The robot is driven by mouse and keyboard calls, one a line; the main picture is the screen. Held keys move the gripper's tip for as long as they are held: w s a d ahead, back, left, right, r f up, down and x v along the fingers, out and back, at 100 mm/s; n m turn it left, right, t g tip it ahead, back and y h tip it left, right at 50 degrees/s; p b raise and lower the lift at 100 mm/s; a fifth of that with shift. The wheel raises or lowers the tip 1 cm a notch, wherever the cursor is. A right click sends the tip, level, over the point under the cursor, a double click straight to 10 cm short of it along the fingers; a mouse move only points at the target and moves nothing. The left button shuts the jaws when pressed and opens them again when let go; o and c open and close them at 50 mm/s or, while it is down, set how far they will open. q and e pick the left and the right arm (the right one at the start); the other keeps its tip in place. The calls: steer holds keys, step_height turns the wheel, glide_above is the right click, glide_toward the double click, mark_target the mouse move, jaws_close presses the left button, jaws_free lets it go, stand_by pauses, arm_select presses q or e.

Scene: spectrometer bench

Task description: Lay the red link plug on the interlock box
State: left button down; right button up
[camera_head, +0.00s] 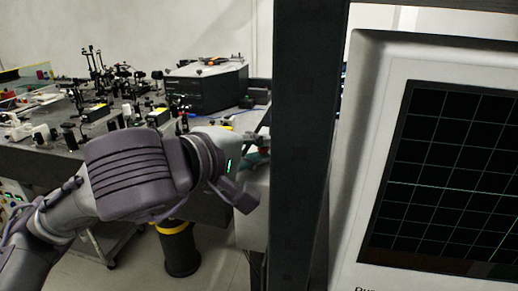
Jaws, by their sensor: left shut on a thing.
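My left gripper (254,157) is at the end of my left arm, which comes in from the lower left. It is beside the dark upright post, near the table's right end. Its fingers are small and partly hidden by my wrist and the post. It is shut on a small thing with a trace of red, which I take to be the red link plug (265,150). The plug's shape is not clear. I cannot pick out the interlock box for certain. My right gripper is not in view.
A dark upright post (308,150) and a large pale monitor with a grid screen (445,180) block the right side. The optical table (40,155) at left is crowded with mounts and a black instrument (207,92). A black, yellow-banded bin (180,255) stands on the floor.

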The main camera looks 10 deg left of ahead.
arm_select(q)
steer(key=c, duration=1)
jaws_free()
steer(key=shift+c, duration=0.2)
steer(key=shift+f, duration=0.15)
step_height(320, 180, up, 10)
steer(key=shift+r, duration=0.25)
steer(key=shift+f, duration=0.1)
